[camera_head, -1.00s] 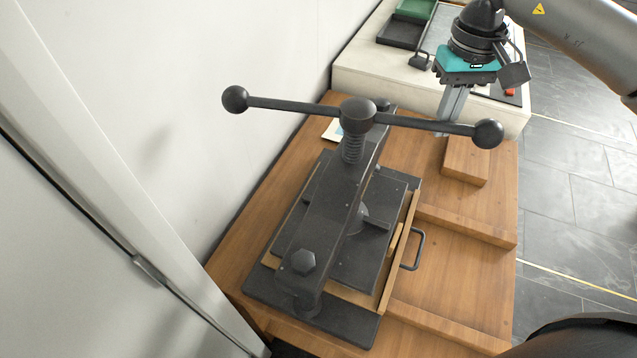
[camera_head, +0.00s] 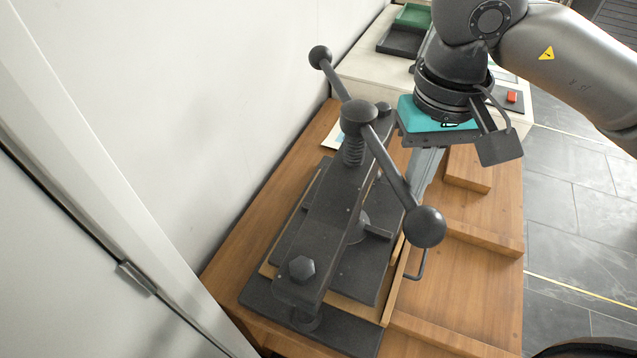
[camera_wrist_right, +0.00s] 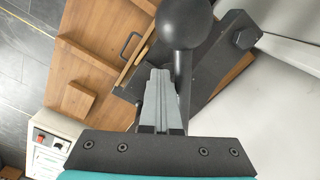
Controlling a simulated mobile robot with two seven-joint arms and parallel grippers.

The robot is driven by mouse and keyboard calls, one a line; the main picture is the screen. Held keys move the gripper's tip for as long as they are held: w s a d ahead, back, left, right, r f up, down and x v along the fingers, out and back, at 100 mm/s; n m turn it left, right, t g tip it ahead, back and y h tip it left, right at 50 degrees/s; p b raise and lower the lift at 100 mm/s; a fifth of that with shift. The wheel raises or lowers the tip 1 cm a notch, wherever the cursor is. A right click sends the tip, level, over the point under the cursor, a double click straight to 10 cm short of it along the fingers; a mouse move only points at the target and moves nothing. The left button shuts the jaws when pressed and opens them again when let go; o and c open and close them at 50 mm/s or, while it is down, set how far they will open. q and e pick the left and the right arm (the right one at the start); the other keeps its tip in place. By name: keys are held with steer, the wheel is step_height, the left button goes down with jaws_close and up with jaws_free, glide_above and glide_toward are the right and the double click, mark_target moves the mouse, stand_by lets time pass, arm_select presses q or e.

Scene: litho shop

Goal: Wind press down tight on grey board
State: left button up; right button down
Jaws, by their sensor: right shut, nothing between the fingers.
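The dark press (camera_head: 325,235) stands on the wooden bench, with a threaded screw under its hub. Its handle bar (camera_head: 390,165) has a ball at each end; the near ball (camera_head: 425,227) points to the lower right, the far ball (camera_head: 320,56) to the upper left. A wooden-edged tray with a handle (camera_head: 418,264) sits under the press plate; grey board is not clearly visible. My right gripper (camera_head: 416,198) is shut and empty, fingers down beside the bar near the near ball. The wrist view shows the closed fingers (camera_wrist_right: 160,85) against or close beside the bar; contact is unclear. My left gripper is out of view.
Wooden rails and a block (camera_head: 468,168) lie on the bench (camera_head: 465,290) right of the press. A pale counter (camera_head: 365,75) with a green tray (camera_head: 413,15) and a red button (camera_head: 512,97) stands behind. A white wall is close on the left.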

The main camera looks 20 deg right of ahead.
steer(key=w+a+b, duration=0.3)
steer(key=a, duration=0.8)
steer(key=shift+w+a+f, duration=0.15)
steer(key=shift+w+a, duration=0.05)
steer(key=shift+a, duration=0.2)
step_height(320, 180, up, 9)
steer(key=s+d+p, duration=0.2)
steer(key=p, duration=0.3)
stand_by(0.7)
stand_by(1.7)
